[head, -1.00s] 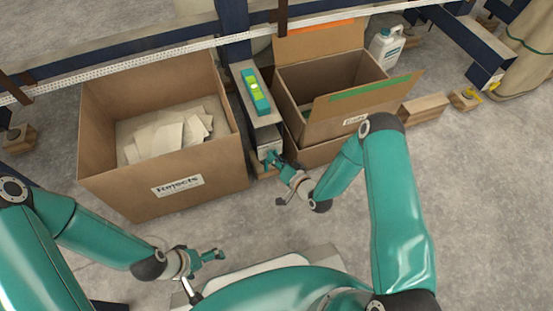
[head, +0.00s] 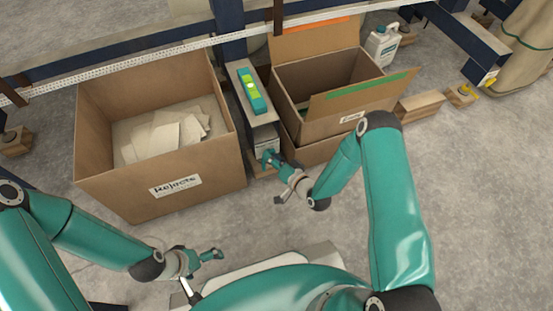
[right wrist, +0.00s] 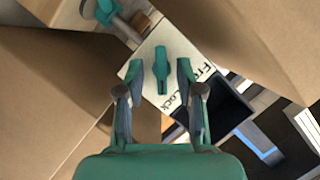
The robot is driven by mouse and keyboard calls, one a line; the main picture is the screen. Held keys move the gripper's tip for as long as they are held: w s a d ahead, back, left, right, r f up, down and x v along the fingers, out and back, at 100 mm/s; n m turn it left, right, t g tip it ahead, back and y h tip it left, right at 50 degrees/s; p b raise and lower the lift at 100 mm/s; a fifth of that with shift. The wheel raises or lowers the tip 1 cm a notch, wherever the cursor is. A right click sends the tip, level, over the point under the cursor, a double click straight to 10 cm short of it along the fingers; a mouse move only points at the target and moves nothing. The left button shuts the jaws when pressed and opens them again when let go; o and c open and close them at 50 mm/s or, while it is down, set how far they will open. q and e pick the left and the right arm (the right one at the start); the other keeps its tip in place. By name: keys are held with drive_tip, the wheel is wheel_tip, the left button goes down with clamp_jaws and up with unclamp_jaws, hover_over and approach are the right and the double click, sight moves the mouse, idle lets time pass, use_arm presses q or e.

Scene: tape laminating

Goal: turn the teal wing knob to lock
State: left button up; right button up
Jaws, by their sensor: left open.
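The teal wing knob (right wrist: 161,68) stands on a pale plate (right wrist: 150,50) printed with "Free" and "Lock" in the right wrist view. Its wing runs nearly up and down in that picture. My right gripper (right wrist: 161,75) is open, with one finger on each side of the knob and gaps visible between them. In the head view my right gripper (head: 268,157) reaches the low unit between the two boxes, and the knob cannot be made out there. My left gripper (head: 214,254) is open and empty above the floor at lower left.
A cardboard box labelled as rejects (head: 120,200) stands left, and an open box (head: 325,126) stands right, close around the right gripper. A teal level with a yellow-green vial (head: 250,90) lies on the post's shelf. Another teal handle (right wrist: 106,10) is at upper left in the wrist view.

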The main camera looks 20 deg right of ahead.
drive_tip(key=v, duration=1.2)
drive_tip(key=shift+f, duration=0.15)
drive_tip(key=w+a+r+n+g+y+p, duration=0.25)
drive_tip(key=a+r+p, duration=0.4)
drive_tip(key=r, duration=0.35)
drive_tip(key=s+a+f+n+g+h, duration=0.1)
drive_tip(key=s+f+g+h, duration=0.15)
drive_tip(key=s+g, duration=0.5)
drive_tip(key=s+f+n+g+h, duration=0.1)
drive_tip(key=s+f+g, duration=0.25)
drive_tip(key=s, duration=0.75)
wheel_tip(320, 180, up, 38)
drive_tip(key=p, duration=3.9)
drive_tip(key=shift+w+a+r, duration=0.2)
drive_tip(key=shift+w+a, duration=0.05)
drive_tip(key=shift+w, duration=0.2)
drive_tip(key=shift+m, duration=0.25)
